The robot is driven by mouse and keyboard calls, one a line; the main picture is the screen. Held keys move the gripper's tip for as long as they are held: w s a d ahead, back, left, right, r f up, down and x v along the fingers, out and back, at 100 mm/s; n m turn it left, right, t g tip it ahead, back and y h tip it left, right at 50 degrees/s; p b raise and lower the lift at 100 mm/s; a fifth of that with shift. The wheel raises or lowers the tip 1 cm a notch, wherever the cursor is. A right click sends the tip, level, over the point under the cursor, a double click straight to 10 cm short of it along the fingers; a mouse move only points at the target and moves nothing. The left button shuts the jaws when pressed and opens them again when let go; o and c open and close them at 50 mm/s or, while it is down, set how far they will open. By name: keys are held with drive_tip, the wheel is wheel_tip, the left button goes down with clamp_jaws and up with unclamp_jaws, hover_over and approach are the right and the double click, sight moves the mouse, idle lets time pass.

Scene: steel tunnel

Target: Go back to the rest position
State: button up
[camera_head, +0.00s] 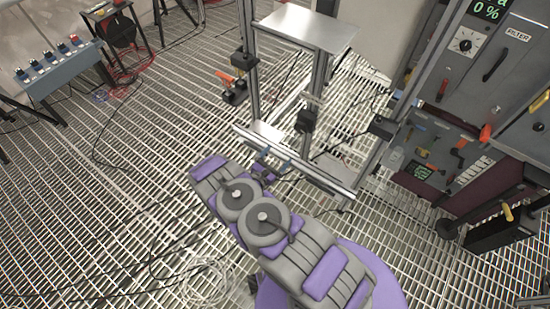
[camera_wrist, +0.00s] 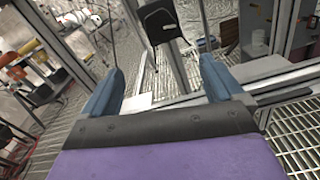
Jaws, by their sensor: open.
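My gripper (camera_wrist: 160,88) shows in the wrist view as two blue-grey fingers set wide apart. It is open, and nothing is held between the fingers. In the head view my purple and grey arm stretches from the bottom right toward the middle, over the grated floor. Its far end is close to the lower bar of a metal frame (camera_head: 290,160). The fingers are hard to make out in the head view, and I cannot tell whether they touch the frame.
A control panel (camera_head: 465,110) with knobs, handles and a display stands at the right. A blue-grey button box (camera_head: 50,70) is at the left. A flat metal plate (camera_head: 308,27) tops the frame.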

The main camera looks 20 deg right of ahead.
drive_tip(key=shift+s+a, duration=0.3)
idle(0.4)
